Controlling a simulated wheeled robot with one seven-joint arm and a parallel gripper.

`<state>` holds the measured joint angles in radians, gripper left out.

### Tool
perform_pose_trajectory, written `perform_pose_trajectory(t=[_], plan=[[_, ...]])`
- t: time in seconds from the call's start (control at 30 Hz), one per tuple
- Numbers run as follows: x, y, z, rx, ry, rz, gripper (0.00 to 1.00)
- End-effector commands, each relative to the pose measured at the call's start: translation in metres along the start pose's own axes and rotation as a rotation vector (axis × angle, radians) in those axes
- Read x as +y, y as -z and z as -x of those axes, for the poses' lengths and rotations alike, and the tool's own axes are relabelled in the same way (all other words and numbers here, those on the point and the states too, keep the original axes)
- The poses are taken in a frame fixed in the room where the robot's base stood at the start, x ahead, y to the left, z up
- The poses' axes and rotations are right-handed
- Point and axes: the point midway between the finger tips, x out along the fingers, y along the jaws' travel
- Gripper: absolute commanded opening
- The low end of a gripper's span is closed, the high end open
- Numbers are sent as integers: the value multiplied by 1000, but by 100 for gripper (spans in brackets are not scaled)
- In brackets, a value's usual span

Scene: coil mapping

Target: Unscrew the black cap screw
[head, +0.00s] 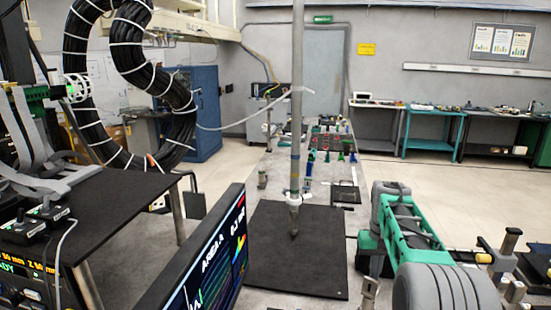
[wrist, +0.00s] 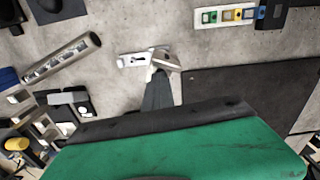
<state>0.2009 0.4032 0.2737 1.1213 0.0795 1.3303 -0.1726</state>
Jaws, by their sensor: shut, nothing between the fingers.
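I cannot make out the black cap screw in either view; it is hidden or too small to tell. My gripper (wrist: 160,74) shows in the wrist view as a dark tapered shape past the green housing, shut and empty. Its tip is over or beside a small white and metal fixture (wrist: 135,60) on the grey table; I cannot tell whether they touch. In the head view my green and grey arm is at the lower right, and the fingers cannot be made out there.
A black mat (head: 270,272) lies on the long table, with a vertical grey pole (head: 297,110) above it. The mat also shows in the wrist view (wrist: 250,90). A metal tube (wrist: 62,60) lies left of my gripper. A monitor (head: 205,265) stands at the near left.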

Motion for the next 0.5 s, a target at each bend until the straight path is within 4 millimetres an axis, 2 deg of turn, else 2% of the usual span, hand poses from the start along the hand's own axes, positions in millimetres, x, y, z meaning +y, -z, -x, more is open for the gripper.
perform_pose_trajectory(t=[0.23,0.5], plan=[[0,0,0,1,0,30,0],[0,0,0,1,0,28,22]])
